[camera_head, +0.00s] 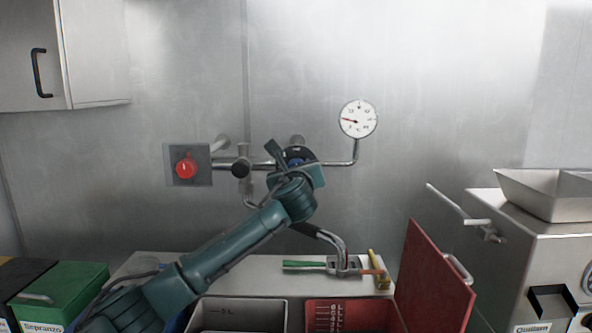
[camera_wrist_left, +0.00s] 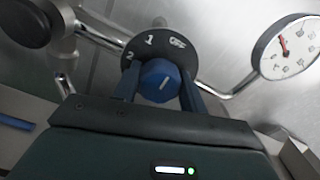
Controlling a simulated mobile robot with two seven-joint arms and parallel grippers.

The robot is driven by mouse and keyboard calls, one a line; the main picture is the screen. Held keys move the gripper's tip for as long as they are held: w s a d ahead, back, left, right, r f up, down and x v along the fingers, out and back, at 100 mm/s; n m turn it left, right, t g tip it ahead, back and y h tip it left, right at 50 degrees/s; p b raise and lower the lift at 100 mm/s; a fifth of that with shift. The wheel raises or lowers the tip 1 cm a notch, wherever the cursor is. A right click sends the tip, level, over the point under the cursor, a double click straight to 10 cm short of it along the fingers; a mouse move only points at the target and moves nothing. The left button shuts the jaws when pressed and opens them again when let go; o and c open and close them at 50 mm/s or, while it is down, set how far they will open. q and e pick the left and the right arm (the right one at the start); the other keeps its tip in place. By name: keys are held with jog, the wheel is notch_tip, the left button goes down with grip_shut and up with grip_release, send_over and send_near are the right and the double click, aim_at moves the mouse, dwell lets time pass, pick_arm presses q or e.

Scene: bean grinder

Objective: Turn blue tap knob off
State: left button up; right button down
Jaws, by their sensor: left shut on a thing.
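The blue tap knob (camera_wrist_left: 158,82) sits in front of a round black dial plate (camera_wrist_left: 150,45) marked with 2, 1 and a further label at upper right. My left gripper (camera_wrist_left: 158,92) has its two blue fingers on either side of the knob and is shut on it. A short light line shows on the knob's face. In the head view the left gripper (camera_head: 292,160) is at the wall pipes and covers most of the dial; a bit of the knob (camera_head: 297,152) shows there. My right gripper is in neither view.
A round pressure gauge (camera_head: 358,119) stands right of the knob on a bent pipe. A red knob (camera_head: 186,167) on a grey plate and a black valve knob (camera_head: 241,167) are to the left. Below are a counter, bins and an upright red panel (camera_head: 433,283). A steel machine (camera_head: 530,265) stands at right.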

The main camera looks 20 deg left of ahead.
pick_arm(q)
jog(key=shift+m, duration=0.3)
jog(key=o, duration=1)
jog(key=b+v, duration=0.3)
jog(key=v, duration=1)
jog(key=shift+s, duration=0.1)
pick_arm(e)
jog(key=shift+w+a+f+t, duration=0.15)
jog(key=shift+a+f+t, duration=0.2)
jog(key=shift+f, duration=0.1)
